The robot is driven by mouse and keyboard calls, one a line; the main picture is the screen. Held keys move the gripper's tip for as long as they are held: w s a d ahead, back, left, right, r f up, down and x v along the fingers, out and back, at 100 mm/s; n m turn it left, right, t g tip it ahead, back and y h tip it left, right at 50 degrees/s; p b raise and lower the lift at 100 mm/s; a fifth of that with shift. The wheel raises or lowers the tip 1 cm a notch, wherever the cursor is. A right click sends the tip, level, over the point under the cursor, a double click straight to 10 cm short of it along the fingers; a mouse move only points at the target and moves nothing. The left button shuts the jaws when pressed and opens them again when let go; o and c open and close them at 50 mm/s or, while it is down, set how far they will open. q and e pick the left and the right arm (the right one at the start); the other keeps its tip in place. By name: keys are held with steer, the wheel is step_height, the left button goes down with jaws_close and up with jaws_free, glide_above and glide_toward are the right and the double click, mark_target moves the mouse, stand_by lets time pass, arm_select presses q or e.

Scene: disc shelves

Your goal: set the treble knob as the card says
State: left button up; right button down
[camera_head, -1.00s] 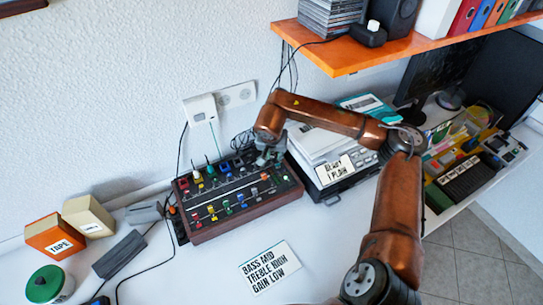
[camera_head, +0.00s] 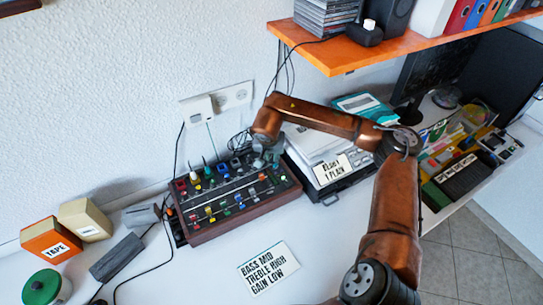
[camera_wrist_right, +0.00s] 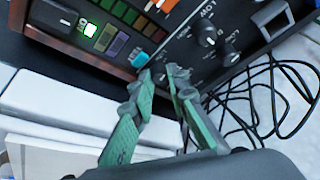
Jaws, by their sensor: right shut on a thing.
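The mixer (camera_head: 246,216) is a dark panel in a wooden case, with coloured knobs and sliders. It sits on the white desk against the wall. The card (camera_head: 268,268) in front of it reads "BASS MID / TREBLE HIGH / GAIN LOW". My right gripper (camera_head: 266,162) is at the mixer's far right corner. In the right wrist view its green-padded fingers (camera_wrist_right: 161,73) are close together at the panel, shut on a small knob mostly hidden between the tips. That knob's label and pointer cannot be read. Two black knobs (camera_wrist_right: 215,44) stand free beside it. My left gripper is out of view.
A paper stack and a device with a label (camera_head: 333,168) stand close to the mixer's right. An orange shelf (camera_head: 345,60) hangs above. Cables (camera_wrist_right: 265,95) lie behind the mixer. Tape boxes (camera_head: 52,240) are at the left. The desk around the card is clear.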

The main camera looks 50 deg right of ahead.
steer(key=shift+m+g, duration=0.3)
steer(key=shift+m, duration=0.5)
steer(key=c, duration=2.2)
jaws_free()
steer(key=shift+o, duration=0.2)
steer(key=shift+r, duration=0.1)
steer(key=v, duration=1.1)
steer(key=shift+a+r, duration=0.3)
